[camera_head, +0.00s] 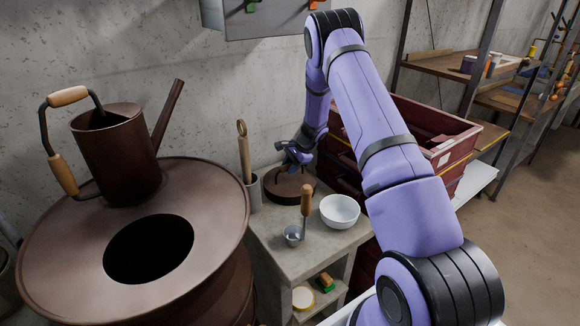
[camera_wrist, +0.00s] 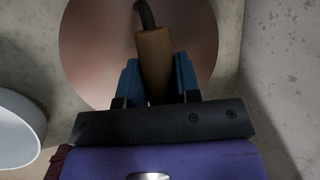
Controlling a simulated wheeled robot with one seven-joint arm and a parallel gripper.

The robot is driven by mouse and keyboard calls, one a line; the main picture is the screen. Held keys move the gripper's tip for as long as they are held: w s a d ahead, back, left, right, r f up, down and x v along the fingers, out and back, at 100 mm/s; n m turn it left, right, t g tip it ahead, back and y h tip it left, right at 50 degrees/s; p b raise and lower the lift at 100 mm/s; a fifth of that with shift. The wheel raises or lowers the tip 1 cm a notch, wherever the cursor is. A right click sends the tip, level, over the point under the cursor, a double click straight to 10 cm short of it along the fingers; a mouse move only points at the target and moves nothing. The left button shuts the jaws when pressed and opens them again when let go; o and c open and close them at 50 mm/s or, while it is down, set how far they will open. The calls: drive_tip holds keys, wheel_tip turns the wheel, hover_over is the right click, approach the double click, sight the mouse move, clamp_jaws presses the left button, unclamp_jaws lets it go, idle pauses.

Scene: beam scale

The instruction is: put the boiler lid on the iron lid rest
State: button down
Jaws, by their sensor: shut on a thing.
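The boiler lid (camera_wrist: 95,50) is a round brown disc with a wooden grip (camera_wrist: 152,50) on a dark curved bracket. My gripper (camera_wrist: 158,82) is shut on that grip, one blue finger on each side. In the head view my gripper (camera_head: 293,158) is low over the grey stand at the wall, with the brown lid (camera_head: 283,190) beneath it. The iron lid rest cannot be made out separately; a dark band shows under the lid, and I cannot tell whether it is the rest or the lid's rim. The boiler (camera_head: 75,245) stands at left with its round black opening uncovered.
A brown can (camera_head: 115,155) with a wooden-gripped handle stands on the boiler. On the stand (camera_head: 280,250) are a cup with a wooden-handled tool (camera_head: 243,150), a small metal scoop (camera_head: 293,236) and a white bowl (camera_head: 339,211). Red crates (camera_head: 420,130) stand at right.

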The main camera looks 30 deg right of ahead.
drive_tip(key=shift+f, duration=0.35)
drive_tip(key=c, duration=0.8)
unclamp_jaws()
